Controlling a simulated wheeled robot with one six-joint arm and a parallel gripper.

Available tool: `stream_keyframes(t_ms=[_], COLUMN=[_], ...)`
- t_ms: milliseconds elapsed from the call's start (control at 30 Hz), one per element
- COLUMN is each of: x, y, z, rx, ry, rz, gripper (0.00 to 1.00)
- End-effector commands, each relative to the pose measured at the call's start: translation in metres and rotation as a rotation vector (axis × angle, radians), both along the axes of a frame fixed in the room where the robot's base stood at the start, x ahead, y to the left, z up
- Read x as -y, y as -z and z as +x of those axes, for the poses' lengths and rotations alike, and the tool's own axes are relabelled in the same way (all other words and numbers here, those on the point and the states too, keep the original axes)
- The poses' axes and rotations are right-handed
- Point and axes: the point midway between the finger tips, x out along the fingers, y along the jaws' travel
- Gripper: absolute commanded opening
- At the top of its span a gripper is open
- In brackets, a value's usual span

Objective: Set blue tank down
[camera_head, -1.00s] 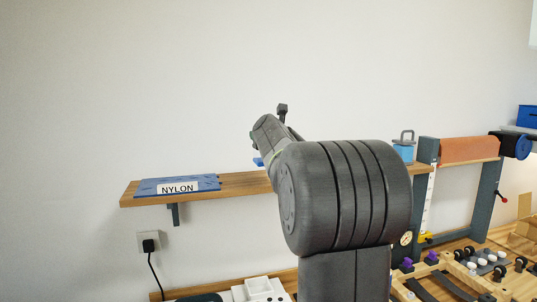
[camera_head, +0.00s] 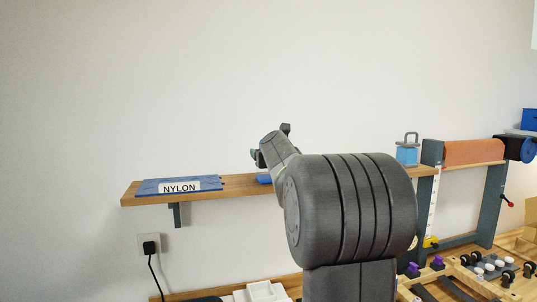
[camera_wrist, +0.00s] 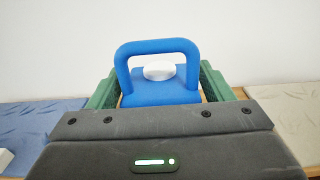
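The blue tank, with its arched handle and white cap, stands upright between my green finger pads in the wrist view (camera_wrist: 160,97). My gripper (camera_wrist: 160,84) straddles it. A thin strip of wood shows between the tank and the right pad, so the fingers look slightly open around it. In the head view my gripper (camera_head: 257,157) is over the wooden shelf (camera_head: 235,187). A low blue part of the tank (camera_head: 264,179) shows at shelf height. The rest is hidden behind my arm.
A blue swatch labelled NYLON (camera_head: 180,186) lies on the shelf to the left. A light blue tank with a grey handle (camera_head: 407,155) stands to the right. In the wrist view a beige swatch (camera_wrist: 295,110) lies right of the gripper. The wall is close behind.

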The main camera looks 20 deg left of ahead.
Motion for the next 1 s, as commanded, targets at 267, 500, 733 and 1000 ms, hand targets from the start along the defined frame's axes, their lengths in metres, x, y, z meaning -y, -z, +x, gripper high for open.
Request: stream_keyframes(t_ms=[267, 500, 733, 1000], x=[0.0, 0.008, 0.033, 0.061], y=[0.0, -0.001, -0.001, -0.002], z=[0.0, -0.01, -0.043, -0.08], rx=[0.0, 0.001, 0.002, 0.002], ry=[0.0, 0.0, 0.001, 0.0], rz=[0.0, 0.001, 0.001, 0.0], gripper=[0.82, 0.82, 0.82, 0.82])
